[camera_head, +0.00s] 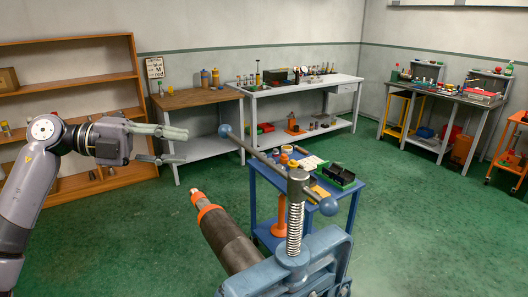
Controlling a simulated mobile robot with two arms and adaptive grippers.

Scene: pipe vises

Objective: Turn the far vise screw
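A blue pipe vise (318,262) stands large in the bottom middle of the head view, its lower part cut off by the frame. Its upright screw (295,225) is threaded and carries a slanting handle bar (262,156). The bar has a blue-grey ball at each end, the left one (224,130) and the right one (329,206). A dark pipe with an orange collar (226,238) slants out to the left of the vise. My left gripper (186,146) is open and empty, left of the bar's left ball and apart from it. My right gripper is out of view.
A blue cart (258,190) with trays and small items stands behind the vise. Workbenches (300,88) with tools line the back wall, and a wooden shelf (65,95) stands behind my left arm. Green floor (430,240) is clear on the right.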

